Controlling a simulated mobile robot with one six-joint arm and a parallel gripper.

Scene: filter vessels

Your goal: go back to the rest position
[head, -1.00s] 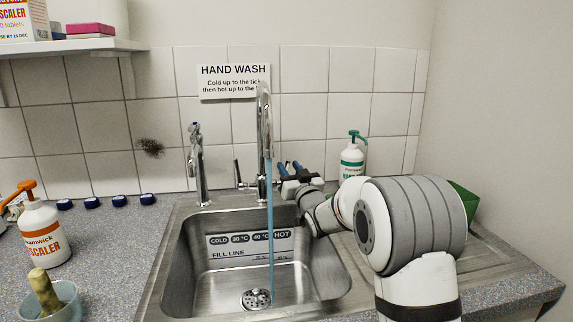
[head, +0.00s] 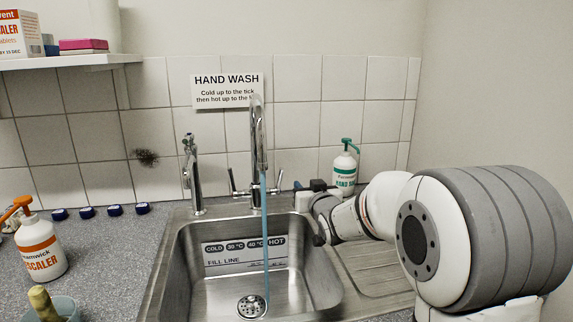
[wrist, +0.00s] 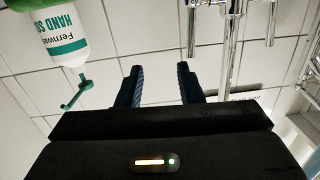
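My gripper (head: 303,187) is at the back right of the sink, right of the mixer tap (head: 257,140), with my arm reaching in from the right. In the wrist view its two dark blue fingers (wrist: 160,85) stand apart with nothing between them, in front of white tiles, so it is open. The tap's right lever (head: 279,181) shows just left of the gripper, apart from it as far as I can see. A thin bluish stream of water (head: 265,235) falls from the spout into the steel sink (head: 330,275).
A hand soap bottle (head: 344,170) with a green pump stands behind my arm; it shows upside down in the wrist view (wrist: 62,35). A second tap (head: 192,175) stands left. An orange-topped descaler bottle (head: 40,250) and several blue caps (head: 87,212) are on the left counter.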

